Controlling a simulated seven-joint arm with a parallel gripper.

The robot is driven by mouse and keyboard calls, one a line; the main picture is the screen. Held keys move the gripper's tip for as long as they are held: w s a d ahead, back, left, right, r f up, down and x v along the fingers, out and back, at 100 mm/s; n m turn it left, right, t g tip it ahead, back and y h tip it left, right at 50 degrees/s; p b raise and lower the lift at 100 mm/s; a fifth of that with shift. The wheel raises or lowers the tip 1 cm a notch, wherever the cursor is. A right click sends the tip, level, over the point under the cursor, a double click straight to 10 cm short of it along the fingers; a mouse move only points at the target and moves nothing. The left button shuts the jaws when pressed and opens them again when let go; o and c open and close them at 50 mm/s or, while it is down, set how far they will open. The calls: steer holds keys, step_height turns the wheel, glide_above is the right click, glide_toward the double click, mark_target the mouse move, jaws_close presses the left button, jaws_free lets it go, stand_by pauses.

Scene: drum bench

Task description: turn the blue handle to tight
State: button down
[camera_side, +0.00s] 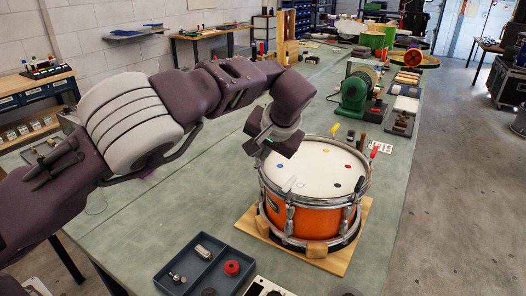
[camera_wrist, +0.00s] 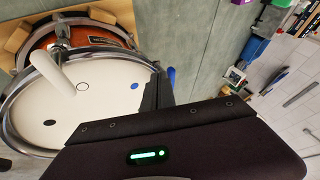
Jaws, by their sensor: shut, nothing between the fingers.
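The drum (camera_side: 308,215) has an orange shell, a metal rim and a white head with coloured dots. The blue handle (camera_wrist: 171,79) shows in the wrist view as a short upright piece just outside the rim, beside the blue dot (camera_wrist: 134,86). The dark finger of my gripper (camera_wrist: 157,96) is close to it and covers its lower part; I cannot tell whether they touch. In the side view my gripper (camera_side: 264,149) is above the drum's left rim, shut and empty, and the blue handle is hidden there.
A white handle (camera_wrist: 52,70), a yellow handle (camera_side: 335,128) and a red handle (camera_side: 371,152) stand around the rim. The drum rests on a wooden board (camera_side: 340,260). A blue-grey tray (camera_side: 240,248) with small parts is in front. A green machine (camera_side: 356,90) stands behind.

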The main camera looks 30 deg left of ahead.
steer(key=shift+s+a+m+t+h, duration=0.2)
steer(key=shift+m+t+h, duration=0.1)
steer(key=shift+m, duration=0.35)
steer(key=shift+s+a+m+t+h, duration=0.2)
steer(key=shift+m+t+h, duration=0.1)
steer(key=shift+m, duration=0.35)
steer(key=w+a+m+g+h, duration=0.2)
steer(key=m+h, duration=0.4)
steer(key=m, duration=0.6)
steer(key=w+a+m+g+h, duration=0.2)
steer(key=w+m+h, duration=0.2)
steer(key=m, duration=0.8)
steer(key=shift+w+a+g+h, duration=0.15)
steer(key=shift+a+g+h, duration=0.25)
steer(key=shift+h, duration=0.6)
stand_by(0.7)
steer(key=shift+w+d, duration=0.15)
steer(key=shift+d, duration=0.2)
stand_by(0.6)
steer(key=shift+s+a+r, duration=0.1)
steer(key=shift+s+a, duration=0.2)
steer(key=shift+a, duration=0.2)
stand_by(0.3)
